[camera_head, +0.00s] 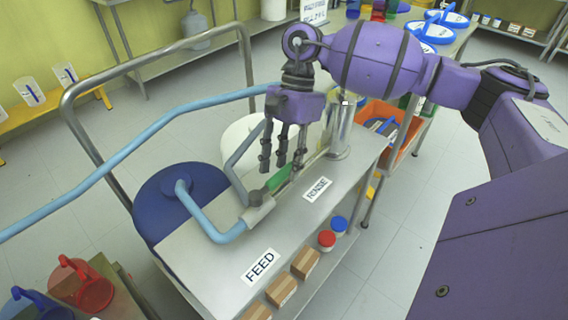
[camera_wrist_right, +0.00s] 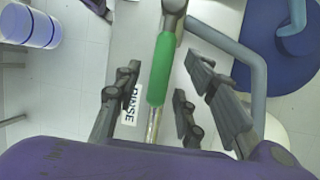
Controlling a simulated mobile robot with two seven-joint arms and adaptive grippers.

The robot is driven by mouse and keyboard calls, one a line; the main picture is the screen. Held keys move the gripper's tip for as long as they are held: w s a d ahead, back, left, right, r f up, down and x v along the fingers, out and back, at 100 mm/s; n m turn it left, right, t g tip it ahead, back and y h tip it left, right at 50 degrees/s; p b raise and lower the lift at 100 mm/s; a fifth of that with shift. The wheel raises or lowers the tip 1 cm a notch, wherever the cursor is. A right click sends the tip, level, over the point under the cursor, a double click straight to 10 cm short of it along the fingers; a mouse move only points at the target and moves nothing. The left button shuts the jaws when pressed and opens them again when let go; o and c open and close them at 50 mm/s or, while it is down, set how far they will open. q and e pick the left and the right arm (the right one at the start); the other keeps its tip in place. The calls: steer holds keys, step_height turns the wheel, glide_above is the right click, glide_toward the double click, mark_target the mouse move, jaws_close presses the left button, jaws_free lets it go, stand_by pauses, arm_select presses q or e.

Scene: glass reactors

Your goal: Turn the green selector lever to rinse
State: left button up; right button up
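The green selector lever (camera_head: 278,180) extends toward the upper right from a grey valve body (camera_head: 257,208) on a steel bench. In the right wrist view, the lever (camera_wrist_right: 161,68) has a green sleeve and a bare metal rod. The white RINSE label (camera_head: 317,189) lies right of the lever and the FEED label (camera_head: 261,265) lies nearer the front. My right gripper (camera_head: 281,163) is open above the lever, fingers pointing down. In the wrist view, its fingers (camera_wrist_right: 160,82) stand on both sides of the lever with visible gaps. My left gripper is out of view.
A metal rail (camera_head: 150,62) stands behind.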

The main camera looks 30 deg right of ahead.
steer(key=v, duration=1.1)
steer(key=shift+r, duration=0.2)
steer(key=shift+w+f, duration=0.1)
